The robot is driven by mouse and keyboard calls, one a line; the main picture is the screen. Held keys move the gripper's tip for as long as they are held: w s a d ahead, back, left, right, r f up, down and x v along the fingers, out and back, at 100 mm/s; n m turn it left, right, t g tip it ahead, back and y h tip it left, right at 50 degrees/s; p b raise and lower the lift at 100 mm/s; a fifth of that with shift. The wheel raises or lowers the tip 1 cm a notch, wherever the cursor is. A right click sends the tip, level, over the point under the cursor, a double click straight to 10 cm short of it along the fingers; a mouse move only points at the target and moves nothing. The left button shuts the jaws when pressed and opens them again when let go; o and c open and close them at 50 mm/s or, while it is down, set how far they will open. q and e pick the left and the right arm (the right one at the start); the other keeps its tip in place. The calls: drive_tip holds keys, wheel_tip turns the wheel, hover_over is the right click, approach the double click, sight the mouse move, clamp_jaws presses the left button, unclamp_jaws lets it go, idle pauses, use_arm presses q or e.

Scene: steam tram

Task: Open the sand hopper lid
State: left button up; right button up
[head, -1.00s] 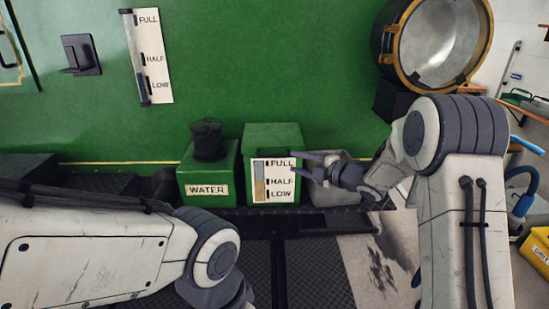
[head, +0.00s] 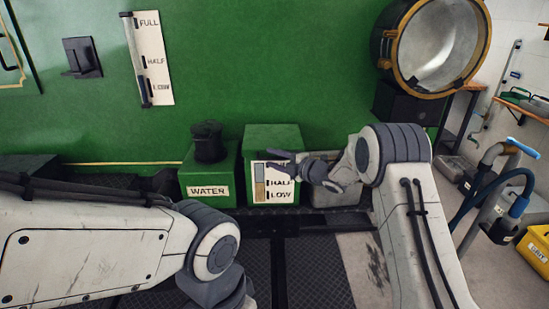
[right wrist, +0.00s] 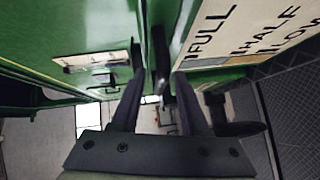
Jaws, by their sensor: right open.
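The sand hopper (head: 272,178) is the green box with a white FULL/HALF/LOW gauge plate (head: 282,196), right of the water box. Its green lid (head: 272,134) looks shut in the head view. My right gripper (head: 276,162) is open at the upper right of the hopper front and covers part of the gauge plate. In the right wrist view the gauge plate (right wrist: 240,32) is to the right, and a dark narrow part (right wrist: 161,62) shows between the open fingers (right wrist: 160,85). I cannot tell whether they touch it. My left gripper is out of view below the left arm.
The green water box (head: 208,182) with a black cap (head: 208,141) stands left of the hopper. A grey bin (head: 340,195) is to its right, partly behind my right arm. The round lamp (head: 438,45) is above right. A yellow case (head: 535,252) lies far right.

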clamp_jaws()
idle(1.4)
